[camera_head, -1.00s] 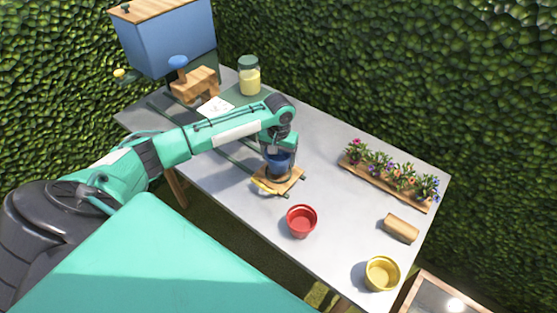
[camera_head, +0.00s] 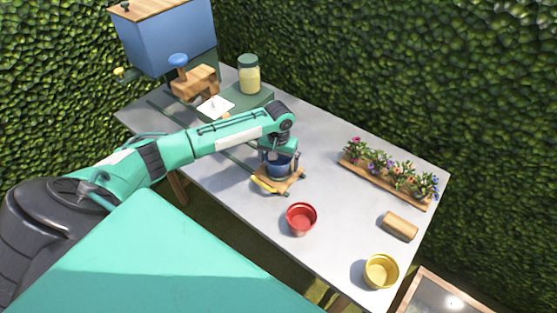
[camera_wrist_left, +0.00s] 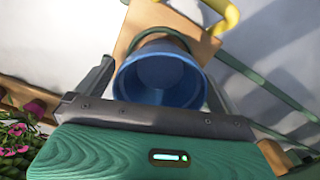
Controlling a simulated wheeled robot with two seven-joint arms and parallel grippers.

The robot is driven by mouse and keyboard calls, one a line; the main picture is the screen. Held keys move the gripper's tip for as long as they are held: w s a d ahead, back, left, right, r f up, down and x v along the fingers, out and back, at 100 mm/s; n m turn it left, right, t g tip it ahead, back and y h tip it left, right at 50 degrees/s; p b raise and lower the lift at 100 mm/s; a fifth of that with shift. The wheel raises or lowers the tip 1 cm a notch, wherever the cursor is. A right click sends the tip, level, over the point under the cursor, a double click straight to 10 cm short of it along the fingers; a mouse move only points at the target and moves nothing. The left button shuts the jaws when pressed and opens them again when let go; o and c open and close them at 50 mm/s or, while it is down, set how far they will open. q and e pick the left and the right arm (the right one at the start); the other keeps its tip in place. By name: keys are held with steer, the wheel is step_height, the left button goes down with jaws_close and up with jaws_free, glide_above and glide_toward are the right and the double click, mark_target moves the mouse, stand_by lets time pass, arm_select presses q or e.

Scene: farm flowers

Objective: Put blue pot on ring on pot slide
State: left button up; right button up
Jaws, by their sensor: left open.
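The blue pot (camera_head: 278,167) stands upright on the wooden pot slide (camera_head: 291,184) at the middle of the table. In the left wrist view the pot (camera_wrist_left: 160,75) opens toward the camera, and part of a dark green ring (camera_wrist_left: 152,36) shows beside it on the slide's wooden board (camera_wrist_left: 190,27). Whether the pot sits fully inside the ring is hidden. My left gripper (camera_head: 279,153) is just above the pot, with its open fingers on either side of the rim (camera_wrist_left: 160,78). My right gripper is not in view.
A red pot (camera_head: 301,219) and a yellow pot (camera_head: 381,271) stand nearer the front edge. A flower planter (camera_head: 388,182) and a wooden roll (camera_head: 400,226) are at the right. A glass jar (camera_head: 249,75) and blue-box dispenser (camera_head: 172,42) stand at the back left. Rails run toward the slide.

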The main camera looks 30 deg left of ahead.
arm_select(q)
step_height(320, 180, up, 12)
steer(key=b, duration=0.2)
steer(key=shift+r, duration=0.15)
stand_by(0.5)
